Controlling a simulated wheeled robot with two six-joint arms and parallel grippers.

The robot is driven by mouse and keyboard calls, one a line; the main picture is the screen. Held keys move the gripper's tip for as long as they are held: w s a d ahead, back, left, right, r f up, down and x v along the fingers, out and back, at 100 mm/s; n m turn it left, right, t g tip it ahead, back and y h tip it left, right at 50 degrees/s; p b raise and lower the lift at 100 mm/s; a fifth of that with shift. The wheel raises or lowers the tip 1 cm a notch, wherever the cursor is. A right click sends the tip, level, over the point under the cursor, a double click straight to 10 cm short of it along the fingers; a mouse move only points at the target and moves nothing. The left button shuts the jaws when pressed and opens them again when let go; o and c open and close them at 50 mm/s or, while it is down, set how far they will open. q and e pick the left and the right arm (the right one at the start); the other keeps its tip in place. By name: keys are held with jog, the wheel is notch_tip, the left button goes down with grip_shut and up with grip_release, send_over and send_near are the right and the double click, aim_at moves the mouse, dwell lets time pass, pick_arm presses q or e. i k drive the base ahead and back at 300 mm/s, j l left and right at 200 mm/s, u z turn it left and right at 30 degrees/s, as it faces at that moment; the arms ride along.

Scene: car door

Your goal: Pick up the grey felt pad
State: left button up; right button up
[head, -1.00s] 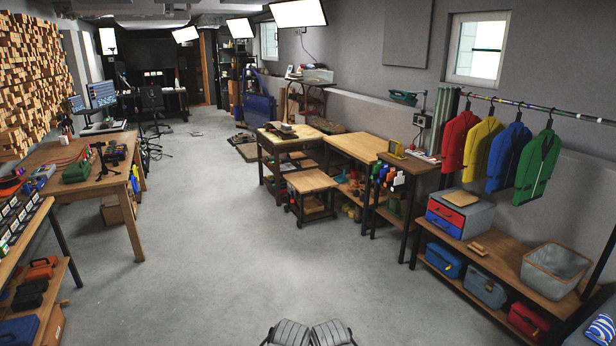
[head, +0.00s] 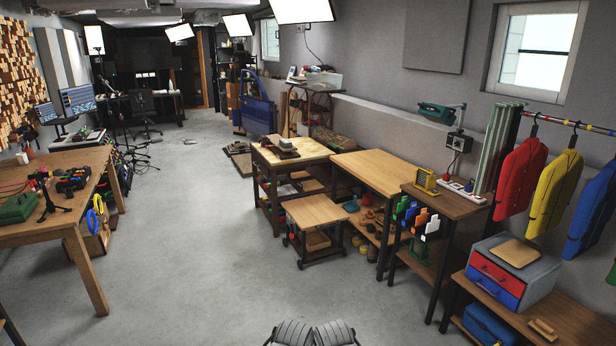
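I cannot make out the grey felt pad for certain in the head view. A small grey-and-brown item (head: 282,144) lies on the light wooden top of the far workbench (head: 306,150); it is too small to tell what it is. Two grey ribbed parts of my own body show side by side at the bottom edge. No gripper fingers can be made out, and neither gripper is near any object.
A low wheeled cart (head: 316,211) stands before the wooden table (head: 385,171). A blue car door (head: 257,114) stands farther back. A long table (head: 50,205) is at left; a low shelf with a drawer box (head: 508,275) is at right. Grey floor (head: 190,240) between is clear.

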aim_at(286, 144)
jog(key=i, duration=2)
jog(key=i+u, duration=0.1)
jog(key=i, duration=0.85)
jog(key=i+l+u, duration=0.1)
jog(key=i, duration=0.85)
jog(key=i+l+u, duration=0.15)
jog(key=i, duration=0.3)
jog(key=i+z, duration=0.15)
jog(key=z, duration=0.95)
jog(key=i+j+z, duration=0.15)
jog(key=j+z, duration=0.2)
jog(key=j, duration=0.25)
jog(key=j+z, duration=0.35)
jog(key=j, duration=0.3)
jog(key=j+z, duration=0.35)
jog(key=j, duration=1.15)
jog(key=k+j, duration=0.1)
jog(key=j, duration=0.8)
jog(key=z, duration=0.05)
